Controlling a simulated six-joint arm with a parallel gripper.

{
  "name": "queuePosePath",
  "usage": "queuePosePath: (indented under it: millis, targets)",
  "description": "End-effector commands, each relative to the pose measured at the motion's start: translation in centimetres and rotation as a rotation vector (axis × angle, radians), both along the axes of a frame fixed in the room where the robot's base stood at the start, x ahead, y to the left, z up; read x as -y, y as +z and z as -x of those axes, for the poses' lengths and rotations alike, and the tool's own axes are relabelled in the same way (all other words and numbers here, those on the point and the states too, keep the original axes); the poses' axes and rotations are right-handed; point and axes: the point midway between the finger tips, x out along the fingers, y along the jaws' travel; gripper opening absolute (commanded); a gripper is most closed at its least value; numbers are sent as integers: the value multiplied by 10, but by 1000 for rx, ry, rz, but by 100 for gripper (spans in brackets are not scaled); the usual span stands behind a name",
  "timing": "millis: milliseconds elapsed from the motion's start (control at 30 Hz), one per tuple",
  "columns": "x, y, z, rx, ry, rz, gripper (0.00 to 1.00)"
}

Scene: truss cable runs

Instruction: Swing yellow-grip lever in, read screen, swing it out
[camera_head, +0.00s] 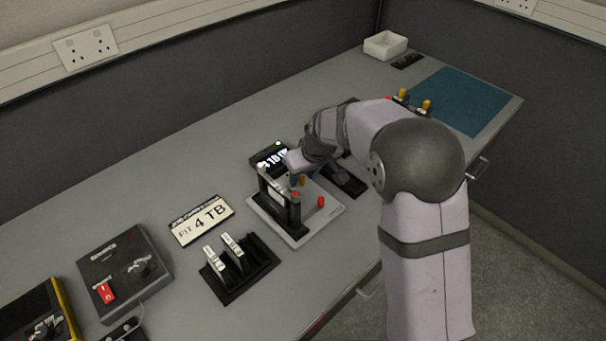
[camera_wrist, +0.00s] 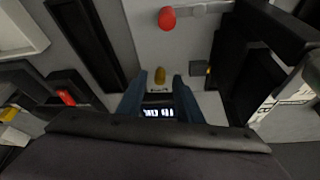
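A grey base plate (camera_head: 333,210) carries a black upright bay (camera_head: 292,212) with a pale-labelled unit in it. My gripper (camera_head: 294,174) is low over the plate.
Red knobs (camera_head: 320,202) stand on the plate. A card (camera_head: 201,221) reads "FIT 4 TB". A black rack (camera_head: 240,270) holds two labelled units. A dark control box (camera_head: 124,272) is at left. A teal mat (camera_head: 459,101) and white tray (camera_head: 385,45) are at the far end.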

Motion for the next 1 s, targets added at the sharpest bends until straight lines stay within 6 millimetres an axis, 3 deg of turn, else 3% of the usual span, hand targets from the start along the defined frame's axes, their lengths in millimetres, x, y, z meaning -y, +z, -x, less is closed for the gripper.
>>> queuePosePath:
  millis: [333,467,500,1000]
  targets:
    - [-1,-4,-1,1,0,-1,32]
    - [-1,-3,-1,0,0,0,1]
    - [-1,-3,-1,0,0,0,0]
    - [-1,-1,5,-3,-145,4,0]
